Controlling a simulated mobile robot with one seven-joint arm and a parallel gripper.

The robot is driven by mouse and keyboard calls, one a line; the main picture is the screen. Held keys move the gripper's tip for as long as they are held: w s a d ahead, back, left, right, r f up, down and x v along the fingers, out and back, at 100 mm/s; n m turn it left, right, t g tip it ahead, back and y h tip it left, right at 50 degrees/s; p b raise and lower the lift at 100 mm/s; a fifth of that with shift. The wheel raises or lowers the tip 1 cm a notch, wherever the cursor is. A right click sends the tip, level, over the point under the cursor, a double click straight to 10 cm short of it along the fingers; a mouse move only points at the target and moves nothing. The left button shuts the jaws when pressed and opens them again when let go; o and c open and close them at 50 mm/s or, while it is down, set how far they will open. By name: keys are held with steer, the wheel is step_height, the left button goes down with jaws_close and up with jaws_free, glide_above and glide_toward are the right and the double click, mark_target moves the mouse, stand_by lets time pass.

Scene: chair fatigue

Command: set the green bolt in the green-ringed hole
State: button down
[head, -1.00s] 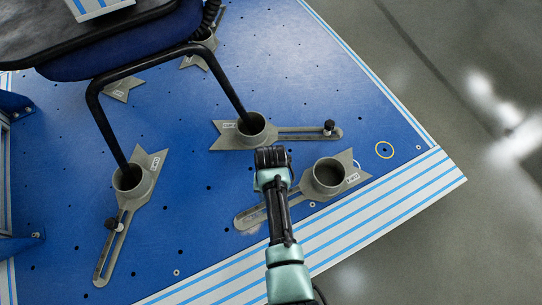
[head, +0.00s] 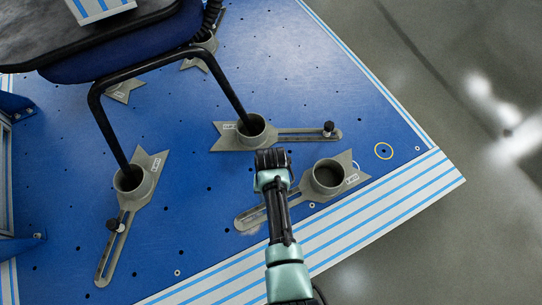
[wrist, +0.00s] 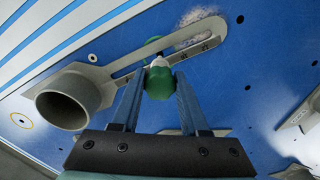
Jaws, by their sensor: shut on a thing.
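My gripper (wrist: 159,84) is shut on the green bolt (wrist: 158,85), whose rounded green head sits between the two fingers. The bolt's pale lower end points at the slotted arm of a grey fixture, and I cannot tell whether it touches. A green ring (wrist: 151,40) shows partly beside the slot, just beyond the bolt; its hole is hidden. In the head view my gripper (head: 272,158) is over the blue plate, and its fingertips, the bolt and the green ring are hidden by my arm.
The slotted fixture has a round cup (head: 327,174), also large at left in the wrist view (wrist: 75,98). Another cup fixture (head: 251,132) holds a chair leg. A yellow ring (head: 384,151) marks a hole near the blue plate's corner. A chair (head: 130,60) stands at upper left.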

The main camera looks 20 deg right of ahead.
steer(key=shift+f+b, duration=2.05)
steer(key=shift+f, duration=0.5)
steer(key=shift+c, duration=1.7)
jaws_free()
step_height(320, 180, up, 13)
steer(key=p, duration=0.9)
